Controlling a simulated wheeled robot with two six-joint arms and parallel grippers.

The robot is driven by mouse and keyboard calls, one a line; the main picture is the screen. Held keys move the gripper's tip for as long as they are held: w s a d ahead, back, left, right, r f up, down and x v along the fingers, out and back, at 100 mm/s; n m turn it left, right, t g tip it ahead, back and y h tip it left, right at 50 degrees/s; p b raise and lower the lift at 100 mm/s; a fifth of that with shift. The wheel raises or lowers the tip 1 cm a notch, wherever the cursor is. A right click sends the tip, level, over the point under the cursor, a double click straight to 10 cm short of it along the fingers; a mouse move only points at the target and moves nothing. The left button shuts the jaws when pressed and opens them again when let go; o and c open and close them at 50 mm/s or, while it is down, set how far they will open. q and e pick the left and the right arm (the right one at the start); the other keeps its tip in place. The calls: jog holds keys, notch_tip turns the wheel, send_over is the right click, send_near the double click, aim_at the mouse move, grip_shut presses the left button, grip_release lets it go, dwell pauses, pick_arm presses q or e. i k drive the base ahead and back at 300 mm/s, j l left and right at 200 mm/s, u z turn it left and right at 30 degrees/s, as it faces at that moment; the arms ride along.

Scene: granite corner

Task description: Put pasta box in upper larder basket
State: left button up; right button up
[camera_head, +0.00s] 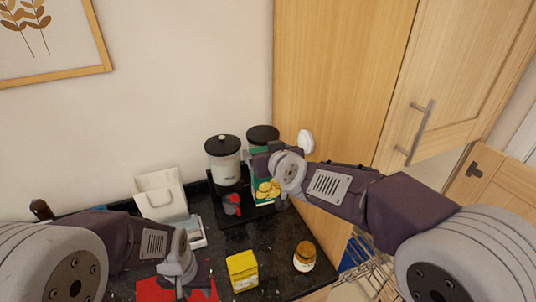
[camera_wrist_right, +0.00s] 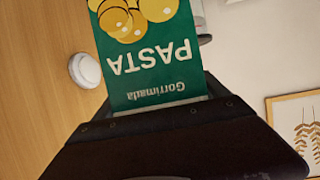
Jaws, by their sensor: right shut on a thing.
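The green pasta box (camera_head: 267,190), with yellow pasta pictured on it, is held in my right gripper (camera_head: 265,162) above the dark counter near the canisters. In the right wrist view, the box (camera_wrist_right: 150,60) sits between the dark fingers with its lettering upside down. A wire larder basket (camera_head: 366,264) shows at the lower right, partly hidden by my right arm; I cannot tell whether it is the upper one. My left gripper (camera_head: 192,284) is low over the counter near a red thing, and its fingertips are not clear.
Two black-lidded canisters (camera_head: 223,162) stand behind the box on a dark tray. A yellow box (camera_head: 242,270) and a jar (camera_head: 304,257) stand at the counter's front. A white container (camera_head: 161,195) is at left. A tall wooden cabinet (camera_head: 335,80) rises right; its door (camera_head: 465,80) has a metal handle.

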aim_at(387, 264)
jog(key=k+l+z, duration=0.4)
jog(key=l, duration=0.15)
jog(key=l+z, duration=0.2)
jog(key=i+l+z, duration=0.4)
jog(key=i+l, duration=0.05)
jog(key=i, duration=0.05)
